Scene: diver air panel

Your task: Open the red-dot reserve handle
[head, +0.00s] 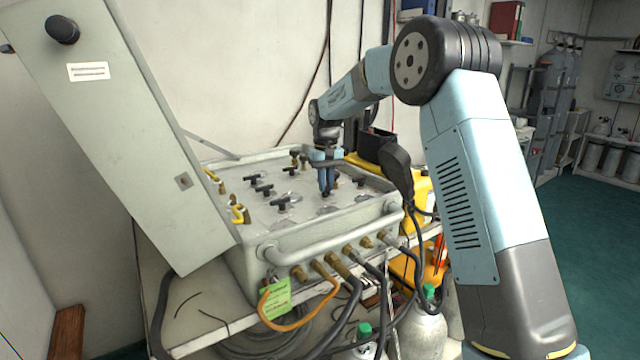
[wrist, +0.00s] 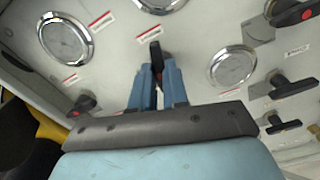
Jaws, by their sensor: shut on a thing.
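My gripper (head: 326,188) points down over the right part of the grey air panel (head: 300,208). In the wrist view my gripper (wrist: 157,88) is shut on a black handle (wrist: 156,52), which stands between the blue fingertips. A little red shows on this handle between the fingers; most of it is hidden. Another black handle with a red dot (wrist: 82,104) is at the left of the wrist view, and a further one with a red dot (wrist: 297,10) is at the top right. Both are apart from my fingers. Labels are too small to read.
Round gauges (wrist: 64,38) sit around the held handle, with more black handles (wrist: 292,86) at the right. The panel's lid (head: 120,130) stands open at the left. A front rail (head: 330,238) and hoses (head: 345,290) lie along the near side. A yellow case (head: 424,190) is behind.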

